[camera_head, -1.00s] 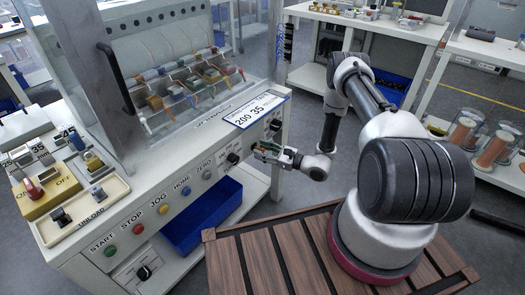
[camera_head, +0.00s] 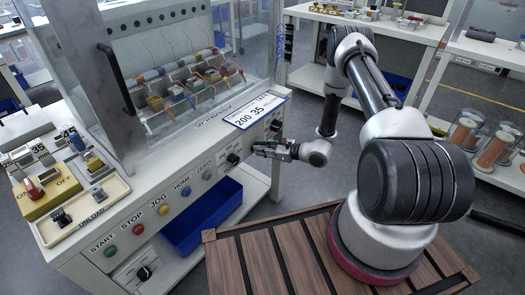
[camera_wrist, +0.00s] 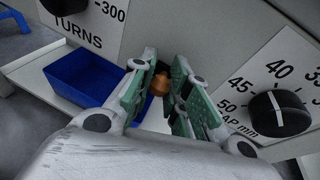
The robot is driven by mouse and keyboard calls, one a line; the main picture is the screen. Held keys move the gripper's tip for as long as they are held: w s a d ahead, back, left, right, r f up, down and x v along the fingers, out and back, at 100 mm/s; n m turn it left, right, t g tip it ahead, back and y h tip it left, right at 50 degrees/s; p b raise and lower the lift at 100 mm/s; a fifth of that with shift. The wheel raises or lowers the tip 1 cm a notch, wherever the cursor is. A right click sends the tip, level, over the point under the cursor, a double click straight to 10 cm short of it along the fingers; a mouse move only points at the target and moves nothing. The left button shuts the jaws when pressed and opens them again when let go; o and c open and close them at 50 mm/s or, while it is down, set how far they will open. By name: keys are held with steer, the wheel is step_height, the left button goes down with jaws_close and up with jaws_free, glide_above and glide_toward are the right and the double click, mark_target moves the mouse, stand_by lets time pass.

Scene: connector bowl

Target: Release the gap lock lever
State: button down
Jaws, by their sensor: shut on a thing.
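My gripper (camera_head: 262,148) is at the machine's front panel, between the two black knobs on its right part. In the wrist view, my gripper (camera_wrist: 163,88) has its green-padded fingers closed around a small orange-brown piece, which appears to be the gap lock lever (camera_wrist: 159,84). Only part of the lever shows between the fingers; its mount and exact angle are hidden. The black gap knob (camera_wrist: 280,113) with a white pointer line is to the right of the fingers, on a scale with 40, 45 and 50.
The black turns knob (camera_wrist: 64,5) is at the upper left in the wrist view. A blue bin (camera_head: 203,216) stands on the shelf below the panel. Coloured buttons (camera_head: 163,209) line the panel's left part. My wrist has open floor to its lower right.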

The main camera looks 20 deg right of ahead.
steer(key=shift+w+a+r+g+h, duration=0.15)
steer(key=shift+r+g+h, duration=0.15)
steer(key=shift+g+h, duration=0.3)
steer(key=c, duration=1.3)
jaws_free()
steer(key=shift+c, duration=0.2)
steer(key=v, duration=1.2)
